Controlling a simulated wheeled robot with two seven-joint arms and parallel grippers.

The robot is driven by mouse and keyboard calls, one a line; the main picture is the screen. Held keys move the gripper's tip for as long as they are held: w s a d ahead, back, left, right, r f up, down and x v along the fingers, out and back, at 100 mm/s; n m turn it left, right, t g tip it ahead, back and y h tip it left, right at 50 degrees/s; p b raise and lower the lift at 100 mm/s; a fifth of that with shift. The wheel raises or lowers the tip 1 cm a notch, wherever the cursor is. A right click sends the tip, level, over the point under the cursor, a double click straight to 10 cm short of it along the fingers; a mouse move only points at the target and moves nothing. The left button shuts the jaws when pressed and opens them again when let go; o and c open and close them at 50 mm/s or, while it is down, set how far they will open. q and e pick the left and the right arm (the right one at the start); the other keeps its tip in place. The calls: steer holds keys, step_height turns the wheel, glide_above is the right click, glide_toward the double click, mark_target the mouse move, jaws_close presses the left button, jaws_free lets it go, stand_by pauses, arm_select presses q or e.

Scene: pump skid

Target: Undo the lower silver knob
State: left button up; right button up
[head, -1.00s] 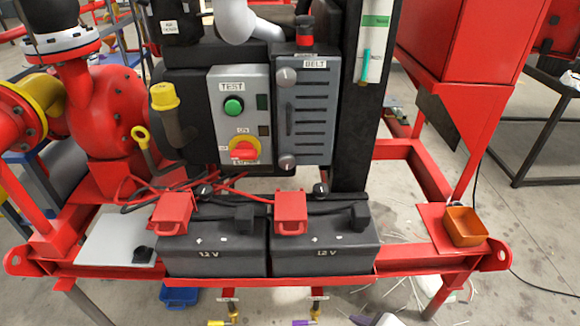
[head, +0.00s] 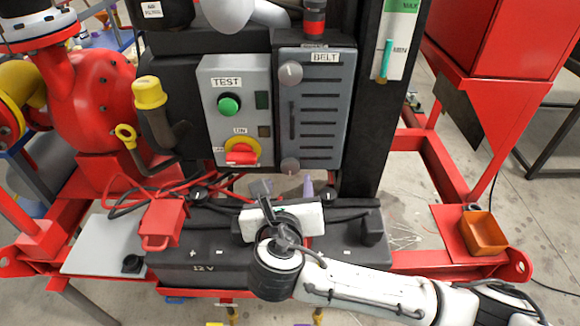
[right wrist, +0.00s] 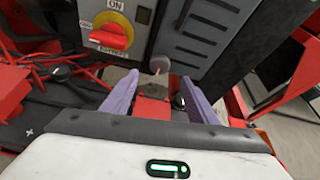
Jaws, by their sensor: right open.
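The lower silver knob (head: 290,166) is at the bottom of the grey BELT cover (head: 316,108). It is a small round knob, and in the right wrist view the lower knob (right wrist: 160,64) shows beyond the fingertips, roughly midway between them. My right gripper (head: 285,186) is open and empty, just below and in front of the knob, with its lilac fingers pointing at the cover. In the right wrist view the fingers (right wrist: 158,88) are spread wide, apart from the knob. The upper silver knob (head: 290,73) sits at the cover's top left. My left gripper is out of view.
The TEST box with its green button (head: 229,104) and red-yellow switch (head: 241,152) stands left of the cover. An orange bin (head: 484,233) is at the right. A black post (head: 372,140) borders the cover's right.

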mark_target(291, 169)
steer(key=x, duration=0.8)
steer(key=shift+w+f, duration=0.1)
steer(key=shift+w, duration=0.2)
steer(key=c, duration=1.1)
steer(key=shift+o, duration=0.2)
steer(key=m+y, duration=0.2)
steer(key=shift+d+f+m, duration=0.1)
steer(key=shift+d+m, duration=0.1)
steer(key=shift+m, duration=0.1)
steer(key=shift+m+y, duration=0.8)
steer(key=shift+m, duration=0.3)
